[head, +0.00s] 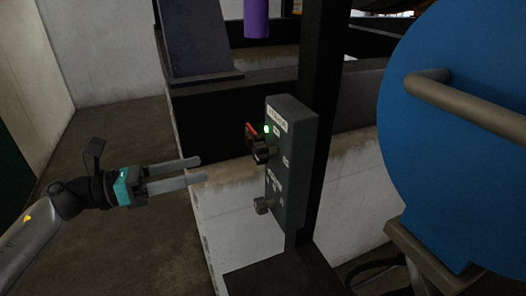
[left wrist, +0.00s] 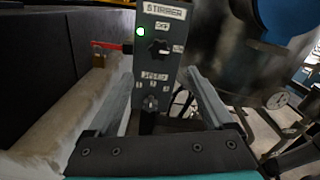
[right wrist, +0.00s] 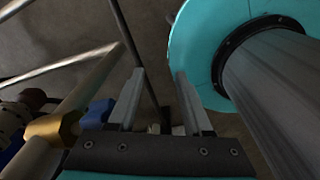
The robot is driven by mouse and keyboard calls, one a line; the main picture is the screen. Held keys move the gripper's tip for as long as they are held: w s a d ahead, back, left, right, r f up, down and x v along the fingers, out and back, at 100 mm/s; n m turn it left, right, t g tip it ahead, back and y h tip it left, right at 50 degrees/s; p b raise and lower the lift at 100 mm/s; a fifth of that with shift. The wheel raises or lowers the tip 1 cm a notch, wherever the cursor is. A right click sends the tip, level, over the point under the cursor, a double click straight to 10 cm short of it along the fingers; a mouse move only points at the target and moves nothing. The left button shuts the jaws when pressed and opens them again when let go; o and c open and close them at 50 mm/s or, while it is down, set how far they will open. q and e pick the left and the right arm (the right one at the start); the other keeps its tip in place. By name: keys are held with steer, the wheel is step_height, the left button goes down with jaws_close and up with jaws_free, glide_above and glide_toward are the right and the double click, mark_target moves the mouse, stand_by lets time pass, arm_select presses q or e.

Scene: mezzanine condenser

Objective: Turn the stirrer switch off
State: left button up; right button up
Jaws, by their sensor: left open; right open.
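The grey stirrer switch box (head: 292,160) is fixed to a dark post in the head view. It has a lit green lamp (head: 267,129), a black upper knob (head: 262,152) and a lower knob (head: 263,205). In the left wrist view, the box shows a STIRRER label (left wrist: 165,10), the upper knob (left wrist: 158,48) and the lower knob (left wrist: 150,102) beyond the fingers. My left gripper (head: 199,168) is open and empty, left of the box and apart from it. My right gripper (right wrist: 160,76) is open and empty, away from the box; the head view does not show it.
A red part (left wrist: 110,46) sticks out left of the box. A large blue vessel (head: 450,120) with a grey rail (head: 470,112) stands at right. A low pale wall (head: 225,215) runs behind the box. Pipes and a brass fitting (right wrist: 58,126) lie near my right gripper.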

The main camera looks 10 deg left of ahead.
mark_target(255, 154)
arm_select(q)
steer(key=p+x, duration=0.2)
steer(key=x, duration=1.1)
steer(key=shift+w, duration=0.1)
steer(key=shift+w+d, duration=0.3)
steer(key=shift+d, duration=0.15)
arm_select(e)
steer(key=shift+w+a+r, duration=0.15)
steer(key=shift+a+r, duration=0.1)
steer(key=shift+r, duration=0.4)
steer(key=shift+w+a+r, duration=0.15)
steer(key=shift+a+r, duration=0.05)
steer(key=shift+r, duration=0.4)
arm_select(q)
steer(key=shift+c, duration=0.3)
jaws_close()
